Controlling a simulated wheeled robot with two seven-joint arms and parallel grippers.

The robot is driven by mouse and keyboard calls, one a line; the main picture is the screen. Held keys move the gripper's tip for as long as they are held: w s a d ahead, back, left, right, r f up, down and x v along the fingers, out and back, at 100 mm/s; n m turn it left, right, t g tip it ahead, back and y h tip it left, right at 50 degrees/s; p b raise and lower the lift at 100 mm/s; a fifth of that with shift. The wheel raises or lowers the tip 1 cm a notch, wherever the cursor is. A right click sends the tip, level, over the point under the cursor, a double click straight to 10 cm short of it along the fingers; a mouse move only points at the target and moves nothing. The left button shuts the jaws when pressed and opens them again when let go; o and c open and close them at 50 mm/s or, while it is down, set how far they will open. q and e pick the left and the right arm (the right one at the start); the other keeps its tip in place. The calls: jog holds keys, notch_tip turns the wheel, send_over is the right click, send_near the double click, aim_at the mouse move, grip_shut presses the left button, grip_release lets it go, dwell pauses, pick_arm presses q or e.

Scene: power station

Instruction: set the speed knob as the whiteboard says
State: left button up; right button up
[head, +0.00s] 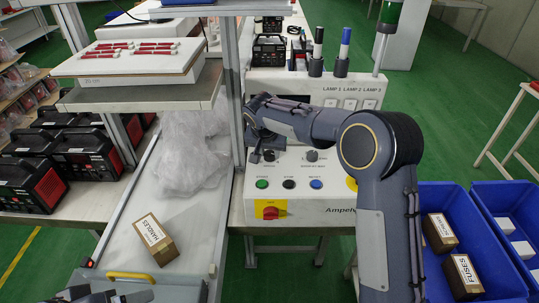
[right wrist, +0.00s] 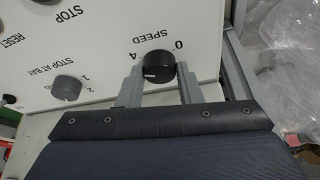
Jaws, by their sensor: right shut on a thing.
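A white mark shows on the knob's lower left in that view. My right gripper (right wrist: 158,72) is shut on the knob, one finger on each side. In the head view my right gripper (head: 262,153) is at the panel's upper left and largely covers the knob. Part of my left gripper (head: 105,294) shows at the bottom left edge; its fingers are unclear. No whiteboard is readable in view.
A grey stop knob (right wrist: 66,87) is beside the speed knob. A metal post (head: 236,80) stands close left of my right gripper. Blue crates (head: 455,205) are at the right.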

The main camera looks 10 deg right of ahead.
aim_at(266, 167)
jog(key=shift+m, duration=0.4)
jog(key=o, duration=1)
jog(key=shift+c, duration=0.2)
jog(key=v, duration=0.8)
jog(key=shift+b, duration=0.35)
jog(key=shift+w+a, duration=0.1)
